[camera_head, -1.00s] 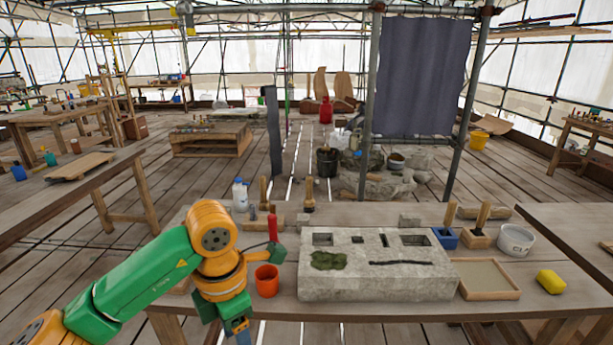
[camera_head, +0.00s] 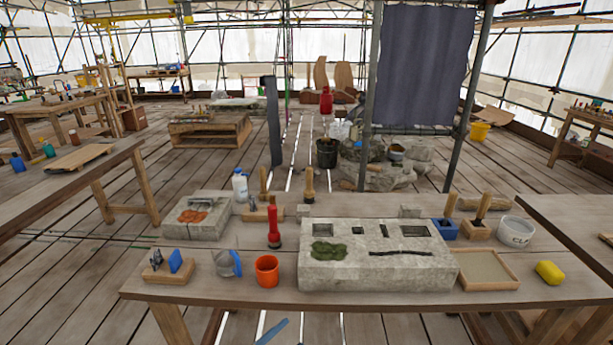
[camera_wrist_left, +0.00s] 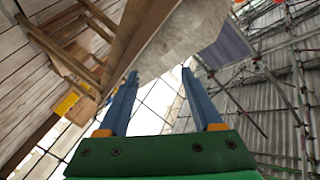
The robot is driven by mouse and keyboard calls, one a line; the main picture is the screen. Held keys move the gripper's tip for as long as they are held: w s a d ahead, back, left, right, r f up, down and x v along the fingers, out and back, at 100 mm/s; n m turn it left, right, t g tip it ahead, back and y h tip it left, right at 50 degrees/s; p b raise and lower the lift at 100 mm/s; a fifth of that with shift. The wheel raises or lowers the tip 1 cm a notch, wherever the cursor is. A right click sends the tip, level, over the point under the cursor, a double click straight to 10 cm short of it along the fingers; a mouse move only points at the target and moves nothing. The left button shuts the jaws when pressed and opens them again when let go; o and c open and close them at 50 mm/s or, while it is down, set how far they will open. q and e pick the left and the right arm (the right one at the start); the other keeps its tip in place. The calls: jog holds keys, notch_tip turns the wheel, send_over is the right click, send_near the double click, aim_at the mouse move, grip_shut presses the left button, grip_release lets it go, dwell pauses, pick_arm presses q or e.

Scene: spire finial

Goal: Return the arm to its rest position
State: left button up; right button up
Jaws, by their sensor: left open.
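My left gripper (camera_wrist_left: 160,73) is open and empty in the left wrist view, its two blue fingers spread apart. In the head view only a blue fingertip (camera_head: 272,331) shows at the bottom edge, below and in front of the workbench (camera_head: 240,292). The rest of the left arm is out of that view. The left wrist view looks along the fingers past a tilted bench edge. My right gripper is not in view.
Open plank floor (camera_head: 75,285) lies to the left.

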pick_arm(q)
jog(key=s+a+f+n+g+y, duration=0.1)
jog(key=s+a+f+n+y, duration=0.2)
jog(key=f, duration=0.3)
jog(key=s+a+f+n+g+y, duration=0.1)
jog(key=s+a+f+n+y, duration=0.25)
jog(key=f, duration=0.35)
jog(key=s+a+f+n+g+y, duration=0.1)
jog(key=s+f, duration=0.4)
jog(key=s, duration=0.6)
jog(key=s+a+f+n+g+y, duration=0.1)
jog(key=s+a+f+n+g, duration=0.3)
jog(key=s, duration=0.7)
jog(key=s+a+f+n+g+y, duration=0.2)
jog(key=s+f+g, duration=0.3)
jog(key=s, duration=0.5)
jog(key=shift+s+a+f, duration=0.4)
jog(key=shift+f, duration=0.15)
